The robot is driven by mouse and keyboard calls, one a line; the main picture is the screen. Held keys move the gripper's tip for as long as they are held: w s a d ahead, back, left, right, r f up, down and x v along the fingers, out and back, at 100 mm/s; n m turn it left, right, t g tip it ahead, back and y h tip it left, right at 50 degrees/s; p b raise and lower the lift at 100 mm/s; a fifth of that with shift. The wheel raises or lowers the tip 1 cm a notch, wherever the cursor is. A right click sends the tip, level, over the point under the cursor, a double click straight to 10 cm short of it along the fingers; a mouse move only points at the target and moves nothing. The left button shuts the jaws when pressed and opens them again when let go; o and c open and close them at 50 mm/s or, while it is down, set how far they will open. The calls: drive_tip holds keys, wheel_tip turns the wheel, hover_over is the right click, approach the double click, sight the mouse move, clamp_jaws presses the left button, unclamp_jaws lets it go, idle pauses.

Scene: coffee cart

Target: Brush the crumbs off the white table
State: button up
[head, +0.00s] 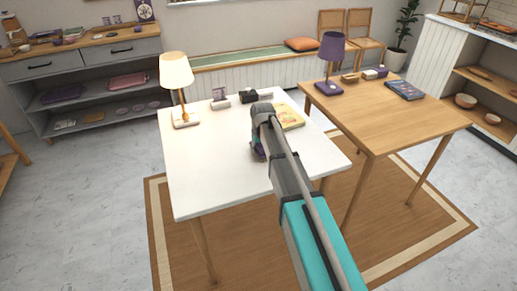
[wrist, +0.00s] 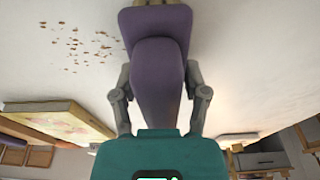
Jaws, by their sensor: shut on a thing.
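The white table (head: 205,185) stands in the middle of the head view. In the wrist view, brown crumbs (wrist: 85,47) lie scattered on its white top (wrist: 235,55), at upper left beside the brush. My gripper (wrist: 159,92) is shut on a purple brush (wrist: 157,75), which points away from the wrist. In the head view my gripper (head: 258,138) is over the middle of the table, and a little purple of the brush (head: 259,153) shows beneath it. I cannot tell whether the brush touches the tabletop. The crumbs cannot be made out in the head view.
A yellow book (head: 291,117) lies right of my gripper. A lamp with a cream shade (head: 176,70) stands at the table's back left. Small grey and black items (head: 220,101) are at the back. A wooden table (head: 400,120) adjoins on the right. The front left tabletop is clear.

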drive_tip(key=shift+d, duration=0.1)
drive_tip(key=shift+w+d, duration=0.35)
drive_tip(key=shift+d, duration=0.6)
drive_tip(key=shift+w+d, duration=0.3)
drive_tip(key=shift+d, duration=0.6)
drive_tip(key=shift+w+d, duration=0.3)
drive_tip(key=shift+d, duration=0.7)
drive_tip(key=shift+w+d, duration=0.25)
drive_tip(key=shift+d, duration=0.7)
drive_tip(key=shift+w+d, duration=0.35)
drive_tip(key=shift+d, duration=0.6)
drive_tip(key=shift+w+d, duration=0.3)
drive_tip(key=shift+d, duration=0.6)
drive_tip(key=shift+s, duration=0.1)
drive_tip(key=shift+s+d+f, duration=0.15)
drive_tip(key=shift+s+d, duration=0.05)
drive_tip(key=shift+s, duration=0.5)
